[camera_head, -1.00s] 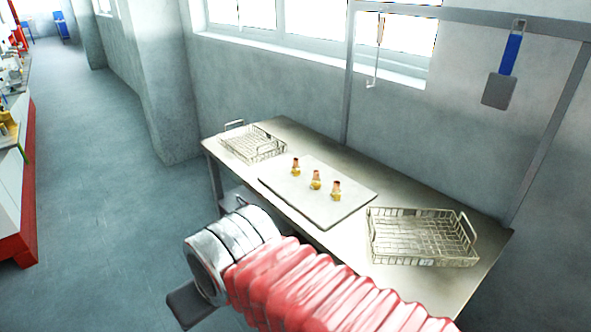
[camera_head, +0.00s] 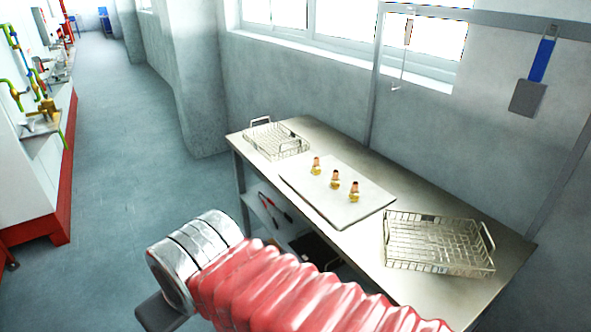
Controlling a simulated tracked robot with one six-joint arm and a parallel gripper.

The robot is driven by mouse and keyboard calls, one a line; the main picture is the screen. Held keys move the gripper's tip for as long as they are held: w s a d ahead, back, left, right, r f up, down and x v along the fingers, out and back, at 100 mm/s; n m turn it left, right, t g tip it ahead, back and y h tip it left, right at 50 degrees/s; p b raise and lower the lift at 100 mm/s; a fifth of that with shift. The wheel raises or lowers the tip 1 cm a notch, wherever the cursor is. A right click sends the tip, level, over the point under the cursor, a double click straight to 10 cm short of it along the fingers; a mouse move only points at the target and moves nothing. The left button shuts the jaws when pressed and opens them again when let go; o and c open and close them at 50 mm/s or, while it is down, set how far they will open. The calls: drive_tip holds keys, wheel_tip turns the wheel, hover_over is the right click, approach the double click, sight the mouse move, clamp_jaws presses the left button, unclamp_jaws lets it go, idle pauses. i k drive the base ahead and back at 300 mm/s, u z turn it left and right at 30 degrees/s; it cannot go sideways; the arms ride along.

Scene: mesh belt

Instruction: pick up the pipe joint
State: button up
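Three small brass-and-copper pipe joints stand in a row on a flat grey board (camera_head: 308,199) on the metal table: a far one (camera_head: 316,166), a middle one (camera_head: 335,180) and a near one (camera_head: 354,192). They stand apart from each other. My arm, in a red ribbed sleeve with a metal wrist, reaches across the lower part of the picture, in front of the table's near side. A dark grey part shows beyond the wrist at the lower left; my gripper's fingers cannot be made out. Nothing of mine touches the joints.
An empty wire basket (camera_head: 436,262) sits on the table's right end and another (camera_head: 276,146) on its far left end. A lower shelf holds red-handled pliers (camera_head: 275,206). A blue-handled tool (camera_head: 535,76) hangs on the wall. Open floor (camera_head: 120,170) lies left.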

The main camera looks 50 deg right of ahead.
sight(316, 171)
drive_tip(key=u, duration=0.35)
drive_tip(key=i, duration=2)
drive_tip(key=z, duration=2.5)
